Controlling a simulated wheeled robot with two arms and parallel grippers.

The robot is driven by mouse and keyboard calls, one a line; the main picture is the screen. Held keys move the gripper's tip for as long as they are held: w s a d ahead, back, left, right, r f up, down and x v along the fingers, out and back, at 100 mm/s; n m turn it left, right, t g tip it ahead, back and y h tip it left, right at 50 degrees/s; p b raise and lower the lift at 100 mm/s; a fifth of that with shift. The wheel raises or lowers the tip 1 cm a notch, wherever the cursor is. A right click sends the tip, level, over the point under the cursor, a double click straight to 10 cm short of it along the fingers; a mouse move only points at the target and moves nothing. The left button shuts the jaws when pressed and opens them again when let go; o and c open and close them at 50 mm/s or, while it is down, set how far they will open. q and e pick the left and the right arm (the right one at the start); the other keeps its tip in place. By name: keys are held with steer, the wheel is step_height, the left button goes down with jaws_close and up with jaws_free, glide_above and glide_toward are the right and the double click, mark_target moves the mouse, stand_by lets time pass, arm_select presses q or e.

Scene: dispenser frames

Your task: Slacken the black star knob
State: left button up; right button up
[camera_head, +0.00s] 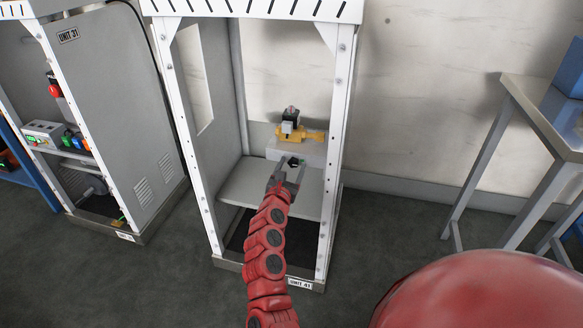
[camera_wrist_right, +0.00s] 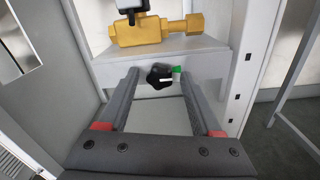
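The black star knob (camera_wrist_right: 160,76) sits on the front face of a light grey block, below a brass valve body, in the right wrist view. It also shows small in the head view (camera_head: 294,161), inside the frame marked UNIT 41. A small green piece (camera_wrist_right: 177,72) is just right of the knob. My right gripper (camera_wrist_right: 158,75) is open, with its two fingers apart to the left and right of the knob in the picture. No contact with the knob shows. The right gripper also shows in the head view (camera_head: 287,171). My left gripper is not in view.
The brass valve (camera_wrist_right: 155,30) stands on the block above the knob. White posts (camera_head: 338,150) of the frame flank the opening. Another unit, UNIT 31 (camera_head: 105,110), stands at left. A metal table (camera_head: 540,110) stands at right. The floor between is clear.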

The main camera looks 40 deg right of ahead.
jaws_close()
steer(key=shift+r+n+p, duration=0.2)
steer(key=shift+n+p, duration=0.95)
steer(key=shift+n, duration=0.45)
steer(key=n+p, duration=0.3)
steer(key=n, duration=0.1)
steer(key=shift+n, duration=0.3)
steer(key=n+p, duration=0.3)
steer(key=n, duration=0.1)
steer(key=shift+f+n+p, duration=0.15)
steer(key=shift+n+p, duration=1.2)
steer(key=shift+n, duration=0.75)
steer(key=shift+a, duration=0.1)
